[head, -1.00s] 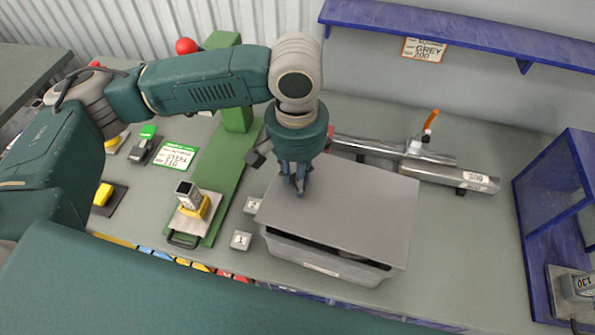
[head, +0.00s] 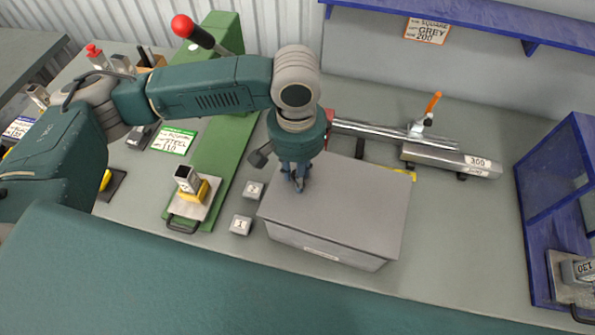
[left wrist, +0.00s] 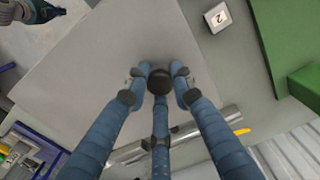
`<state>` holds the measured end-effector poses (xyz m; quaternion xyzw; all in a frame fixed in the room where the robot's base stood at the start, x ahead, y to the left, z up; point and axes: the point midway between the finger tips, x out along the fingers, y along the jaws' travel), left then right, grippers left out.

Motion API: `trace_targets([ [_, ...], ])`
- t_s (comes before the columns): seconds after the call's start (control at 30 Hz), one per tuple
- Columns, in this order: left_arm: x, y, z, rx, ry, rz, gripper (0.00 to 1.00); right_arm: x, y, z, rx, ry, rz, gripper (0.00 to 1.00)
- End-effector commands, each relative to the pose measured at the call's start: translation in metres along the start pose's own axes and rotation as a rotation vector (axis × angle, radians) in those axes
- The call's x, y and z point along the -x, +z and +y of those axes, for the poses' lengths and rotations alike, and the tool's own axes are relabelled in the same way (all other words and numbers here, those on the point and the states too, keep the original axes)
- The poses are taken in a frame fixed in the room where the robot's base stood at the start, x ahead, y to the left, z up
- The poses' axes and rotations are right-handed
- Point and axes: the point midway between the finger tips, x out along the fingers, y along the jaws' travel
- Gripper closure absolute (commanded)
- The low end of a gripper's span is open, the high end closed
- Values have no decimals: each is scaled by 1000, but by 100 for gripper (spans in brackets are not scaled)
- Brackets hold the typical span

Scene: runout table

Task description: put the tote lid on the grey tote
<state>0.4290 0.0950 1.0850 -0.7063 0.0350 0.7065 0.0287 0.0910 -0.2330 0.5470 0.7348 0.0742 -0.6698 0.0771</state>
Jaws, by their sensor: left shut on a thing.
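The tote lid (head: 350,205) is a flat grey sheet and lies level over the top of the grey tote (head: 322,250). In the head view its near edge sits close along the tote's rim and no dark gap shows. The far rim is hidden. My left gripper (head: 297,183) points down near the lid's far left part. In the left wrist view its three blue fingers are closed around a dark round knob (left wrist: 160,82) on the lid (left wrist: 110,65). My right gripper is not seen.
Small numbered blocks (head: 240,225) stand just left of the tote. A green beam (head: 222,150) with a clamped piece is farther left. Metal bars (head: 450,160) lie behind the tote. A blue rack (head: 550,200) stands at right, with clear table before it.

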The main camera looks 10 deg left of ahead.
Motion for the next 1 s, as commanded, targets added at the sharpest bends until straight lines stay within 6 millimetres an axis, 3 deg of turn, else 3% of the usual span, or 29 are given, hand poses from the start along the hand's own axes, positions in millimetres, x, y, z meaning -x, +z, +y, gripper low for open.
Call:
trace_targets([
  [0.8, -10, 0, 0, 0, 1, 0, 100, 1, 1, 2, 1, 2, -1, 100],
  [0.83, -10, 0, 0, 0, 1, 0, 75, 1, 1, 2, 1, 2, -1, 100],
  [0.93, -10, 0, 0, 0, 1, 0, 55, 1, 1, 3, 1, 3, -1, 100],
  [1.0, -10, 0, 0, 0, 1, 0, 55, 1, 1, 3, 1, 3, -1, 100],
])
